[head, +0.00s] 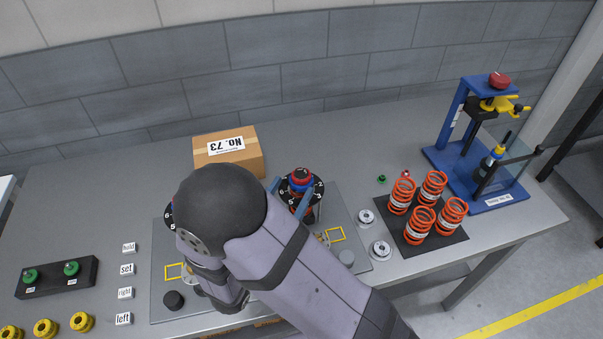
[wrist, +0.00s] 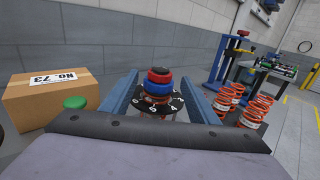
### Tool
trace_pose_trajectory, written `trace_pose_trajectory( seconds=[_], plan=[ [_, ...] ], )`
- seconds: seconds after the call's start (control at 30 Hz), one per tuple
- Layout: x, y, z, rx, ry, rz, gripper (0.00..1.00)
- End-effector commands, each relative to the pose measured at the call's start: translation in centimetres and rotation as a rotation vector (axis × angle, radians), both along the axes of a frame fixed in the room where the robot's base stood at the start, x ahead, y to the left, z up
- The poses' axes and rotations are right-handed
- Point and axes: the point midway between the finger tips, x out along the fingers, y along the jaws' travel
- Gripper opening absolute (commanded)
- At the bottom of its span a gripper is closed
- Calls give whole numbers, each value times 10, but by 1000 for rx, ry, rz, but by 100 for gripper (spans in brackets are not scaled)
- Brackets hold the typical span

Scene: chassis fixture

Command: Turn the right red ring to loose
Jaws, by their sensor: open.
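The right red ring (head: 301,173) sits on top of a blue ring (head: 301,185), above a black numbered dial (head: 290,187) on the right unit of the grey fixture plate (head: 345,222). The wrist view also shows the red ring (wrist: 160,76), the blue ring (wrist: 157,88) and the dial (wrist: 174,105) ahead. My gripper (head: 291,190) is open, its two blue fingers on either side of this unit. In the wrist view the ring stack stands between the fingers (wrist: 160,80), with gaps on both sides. My arm hides most of the left unit; only a dial edge (head: 168,214) shows.
A cardboard box (head: 228,152) stands behind the fixture. Orange springs (head: 421,218) stand on a black mat to the right, before a blue press (head: 466,150). Word labels (head: 125,293), a black button box (head: 58,277) and yellow rings (head: 46,328) lie left.

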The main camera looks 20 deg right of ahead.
Motion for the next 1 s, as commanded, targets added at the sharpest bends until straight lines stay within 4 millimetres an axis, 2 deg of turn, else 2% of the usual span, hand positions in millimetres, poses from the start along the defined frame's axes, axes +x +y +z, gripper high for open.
trace_pose_trajectory(
  seconds=[0.5, 0.97, 1.0],
  plan=[
    [44, -37, 2, -1, 1, -4, 55],
    [52, -42, 0, 0, -1, 0, 55],
    [52, -42, 0, -1, -1, 0, 50]
  ],
)
